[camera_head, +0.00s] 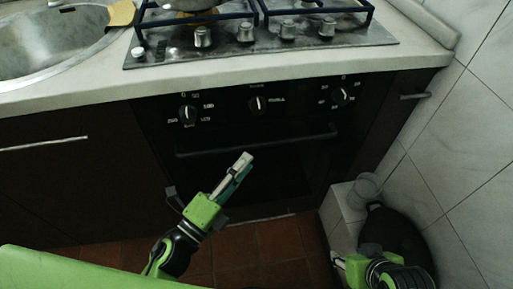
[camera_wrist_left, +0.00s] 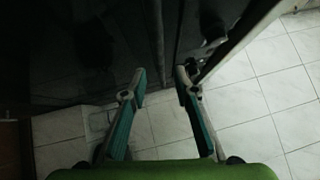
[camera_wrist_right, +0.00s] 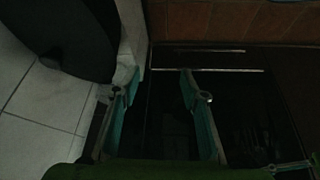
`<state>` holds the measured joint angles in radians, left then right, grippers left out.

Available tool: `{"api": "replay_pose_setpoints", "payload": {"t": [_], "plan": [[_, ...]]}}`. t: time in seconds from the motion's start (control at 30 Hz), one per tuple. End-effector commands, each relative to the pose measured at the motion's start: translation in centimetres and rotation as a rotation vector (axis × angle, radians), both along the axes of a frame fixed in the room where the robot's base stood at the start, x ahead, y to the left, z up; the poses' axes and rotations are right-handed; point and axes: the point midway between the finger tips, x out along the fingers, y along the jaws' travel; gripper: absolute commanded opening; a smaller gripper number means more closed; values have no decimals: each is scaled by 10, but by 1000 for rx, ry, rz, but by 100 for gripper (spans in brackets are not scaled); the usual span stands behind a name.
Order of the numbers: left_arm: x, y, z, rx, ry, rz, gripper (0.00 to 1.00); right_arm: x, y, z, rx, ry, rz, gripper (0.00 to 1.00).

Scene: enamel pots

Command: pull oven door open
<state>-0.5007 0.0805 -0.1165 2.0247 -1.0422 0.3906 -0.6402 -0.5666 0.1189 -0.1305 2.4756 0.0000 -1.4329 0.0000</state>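The black oven (camera_head: 250,120) is built into the dark cabinets under the counter, and its door looks shut. Its long dark handle (camera_head: 256,142) runs across the top of the door. My left gripper (camera_head: 244,160) is in front of the door, with its fingertips just below the handle in the head view. In the left wrist view its fingers (camera_wrist_left: 160,78) are apart, with a dark bar-like edge beyond them; contact cannot be told. My right gripper (camera_head: 338,262) is low at the right, away from the handle. Its fingers (camera_wrist_right: 160,80) are apart and empty.
Above are oven knobs (camera_head: 258,104) and a gas hob (camera_head: 260,45). A sink (camera_head: 50,45) is at the left. At the right are a tiled wall (camera_head: 465,140), a glass-like container (camera_head: 366,188) on a white ledge and a large dark pot-like object (camera_head: 400,232). Brown floor tiles (camera_head: 255,245) lie below.

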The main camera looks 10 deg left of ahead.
Motion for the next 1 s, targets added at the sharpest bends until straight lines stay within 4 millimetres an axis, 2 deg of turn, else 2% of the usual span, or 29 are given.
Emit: {"api": "replay_pose_setpoints", "payload": {"t": [0.1, 0.3, 0.5, 0.77, 0.87, 1.0], "plan": [[20, -11, 5, 0, -3, -1, 28, -11, -3, -2, -9, 45, -3, 40], [43, -22, 7, 0, -1, 0, 28, -26, -7, -6, -21, 105, -9, 40], [52, -27, 8, 0, 1, 0, 28, -32, -9, -8, -26, 129, -10, 40], [52, -27, 8, 0, 1, 0, 28, -32, -9, -8, -26, 131, -11, 40], [52, -27, 8, 0, 1, 0, 2, -32, -9, -8, -26, 130, -10, 40], [52, -27, 8, 0, 1, 0, 0, -32, -9, -8, -26, 130, -10, 40]]}}
